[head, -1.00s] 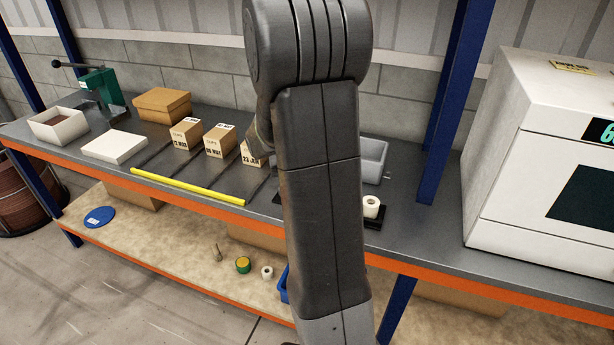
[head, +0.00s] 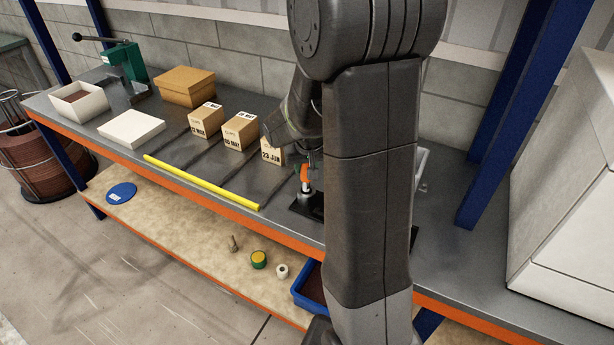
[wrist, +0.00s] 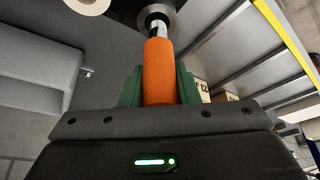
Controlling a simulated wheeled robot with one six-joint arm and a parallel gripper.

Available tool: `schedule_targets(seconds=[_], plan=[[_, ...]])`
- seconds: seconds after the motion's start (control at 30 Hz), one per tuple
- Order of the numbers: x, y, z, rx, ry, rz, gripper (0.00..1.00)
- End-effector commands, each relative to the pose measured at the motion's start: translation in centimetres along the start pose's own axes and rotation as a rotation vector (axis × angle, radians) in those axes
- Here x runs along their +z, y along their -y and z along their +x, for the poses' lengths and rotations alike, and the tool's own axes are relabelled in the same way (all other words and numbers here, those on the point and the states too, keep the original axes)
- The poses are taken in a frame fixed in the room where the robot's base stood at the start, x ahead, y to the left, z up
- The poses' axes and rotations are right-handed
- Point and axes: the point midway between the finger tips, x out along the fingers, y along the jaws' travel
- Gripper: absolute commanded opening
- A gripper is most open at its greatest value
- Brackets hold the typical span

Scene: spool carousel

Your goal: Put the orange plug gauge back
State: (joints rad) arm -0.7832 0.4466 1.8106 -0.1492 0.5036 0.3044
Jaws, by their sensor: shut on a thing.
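The orange plug gauge (wrist: 158,70) is held between the green fingers of my gripper (wrist: 160,88) in the wrist view. Its bright metal end (wrist: 156,24) points away from the gripper, at a grey round part with a dark middle (wrist: 169,14). I cannot tell whether the end is inside that part or only in front of it. In the head view the gauge (head: 305,173) stands roughly upright, metal end down, over a dark base plate (head: 303,210) near the bench's front edge. My arm hides much of that plate and most of the gripper.
A labelled carton (head: 271,151) stands close behind the gauge, with two more to its left. A yellow bar (head: 203,183) runs along the bench front. A white roll (wrist: 90,4) is near the gauge in the wrist view. A grey bin (wrist: 38,78) is at left there.

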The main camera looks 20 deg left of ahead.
Motion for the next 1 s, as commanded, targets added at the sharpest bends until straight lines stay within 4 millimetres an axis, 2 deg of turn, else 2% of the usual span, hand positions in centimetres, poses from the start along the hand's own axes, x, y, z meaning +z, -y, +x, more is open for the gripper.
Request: schedule_targets(seconds=[0.3,0.73,0.77,0.8,0.87,1.0], plan=[[1.4,0.0,3.3,0.0,0.001,0.001,0.0],[1.6,0.0,4.0,-0.001,-0.002,0.001,0.0],[1.6,0.0,3.8,-0.001,-0.001,0.001,0.34],[1.6,0.0,3.8,0.0,-0.001,0.001,0.42],[1.6,0.0,3.8,0.0,-0.001,0.001,0.5],[1.6,0.0,3.8,0.0,-0.001,0.001,0.5]])
